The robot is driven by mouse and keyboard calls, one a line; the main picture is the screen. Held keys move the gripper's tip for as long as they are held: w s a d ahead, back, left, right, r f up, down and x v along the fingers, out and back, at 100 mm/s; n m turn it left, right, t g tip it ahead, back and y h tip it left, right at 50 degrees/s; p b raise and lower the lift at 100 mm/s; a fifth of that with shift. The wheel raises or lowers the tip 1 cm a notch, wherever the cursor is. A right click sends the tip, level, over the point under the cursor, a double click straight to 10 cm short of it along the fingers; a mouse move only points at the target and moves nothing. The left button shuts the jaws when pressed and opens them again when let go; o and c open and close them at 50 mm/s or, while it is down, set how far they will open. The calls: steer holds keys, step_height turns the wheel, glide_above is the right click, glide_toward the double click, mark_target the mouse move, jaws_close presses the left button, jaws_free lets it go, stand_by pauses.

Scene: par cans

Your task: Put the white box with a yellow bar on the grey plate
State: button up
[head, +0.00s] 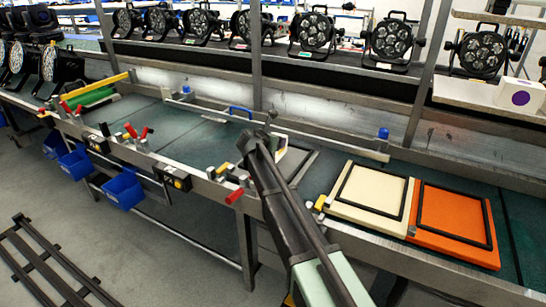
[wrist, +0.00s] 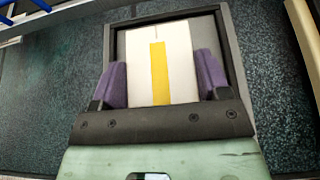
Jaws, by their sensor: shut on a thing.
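The white box with a yellow bar (wrist: 178,55) sits between the purple fingers of my gripper (wrist: 158,78), which is shut on it. In the head view the box (head: 281,147) is mostly hidden behind my gripper (head: 268,140). The grey plate (wrist: 235,58), with a raised dark rim, lies under the box and shows around its far edge and right side. In the head view a strip of the plate (head: 306,163) shows right of my gripper. The box looks roughly lined up inside the rim. I cannot tell whether it touches the plate.
A cream plate (head: 370,192) and an orange plate (head: 455,225), both with black rims, lie to the right on the bench. A white box with a purple dot (head: 520,97) stands on the shelf at far right. Red-handled clamps (head: 235,195) line the front edge.

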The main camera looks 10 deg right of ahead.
step_height(320, 180, down, 4)
steer(key=b, duration=0.2)
steer(key=shift+b, duration=0.4)
steer(key=shift+r+p, duration=0.3)
steer(key=shift+f, duration=0.2)
steer(key=o, duration=1.1)
steer(key=shift+r, duration=0.25)
steer(key=p+v, duration=0.5)
steer(key=v, duration=0.6)
steer(key=shift+r, duration=0.1)
steer(key=shift+s+a, duration=0.35)
